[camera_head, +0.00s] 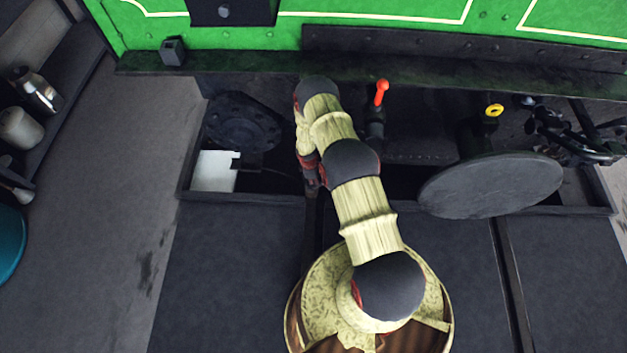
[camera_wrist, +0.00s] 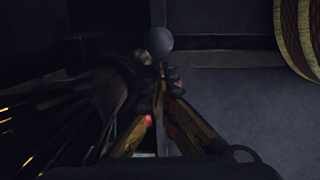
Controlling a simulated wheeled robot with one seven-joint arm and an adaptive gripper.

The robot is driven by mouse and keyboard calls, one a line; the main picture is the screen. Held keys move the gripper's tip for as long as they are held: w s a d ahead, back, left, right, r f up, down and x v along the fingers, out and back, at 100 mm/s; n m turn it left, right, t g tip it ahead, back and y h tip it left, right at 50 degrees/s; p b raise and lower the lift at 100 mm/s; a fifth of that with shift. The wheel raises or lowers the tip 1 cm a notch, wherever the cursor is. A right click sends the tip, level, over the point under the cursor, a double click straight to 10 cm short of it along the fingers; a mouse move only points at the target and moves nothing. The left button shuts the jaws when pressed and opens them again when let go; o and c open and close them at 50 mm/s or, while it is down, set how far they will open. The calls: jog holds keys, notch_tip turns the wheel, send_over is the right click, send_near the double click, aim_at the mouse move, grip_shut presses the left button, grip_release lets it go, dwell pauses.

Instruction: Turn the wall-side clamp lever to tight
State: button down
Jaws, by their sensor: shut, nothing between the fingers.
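A grey ball knob (camera_wrist: 159,41) on a dark stem shows in the wrist view, just beyond my fingertips. It may belong to the clamp lever, but I cannot tell whether it does. My gripper (camera_wrist: 160,84) is shut and empty, with its fingertips close below the knob; touching or apart is unclear. In the head view my gripper (camera_head: 312,184) points down into the dark pit, partly hidden by my arm. A red-handled lever (camera_head: 381,92) stands upright to the right of my arm, apart from my gripper.
A green tram side (camera_head: 390,18) spans the back. A round grey plate (camera_head: 490,185) and a yellow ring (camera_head: 493,110) are at the right. A dark round flange (camera_head: 243,122) and white sheet (camera_head: 214,171) lie left of my arm. The pit rim (camera_head: 250,196) edges the floor.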

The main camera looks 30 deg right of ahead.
jog(key=a+r+p, duration=0.4)
jog(key=r+p, duration=0.1)
jog(key=r, duration=0.7)
jog(key=f+b, duration=0.2)
jog(key=f, duration=0.1)
jog(key=d+f+b, duration=0.1)
jog(key=f+b, duration=0.1)
jog(key=f, duration=0.2)
jog(key=d+f+b, duration=0.1)
jog(key=f+b, duration=0.1)
jog(key=f, duration=0.2)
jog(key=shift+w+f, duration=0.2)
jog(key=shift+w, duration=0.2)
jog(key=shift+s+d+f+b, duration=0.25)
jog(key=shift+d+f+b, duration=0.2)
jog(key=shift+d, duration=0.1)
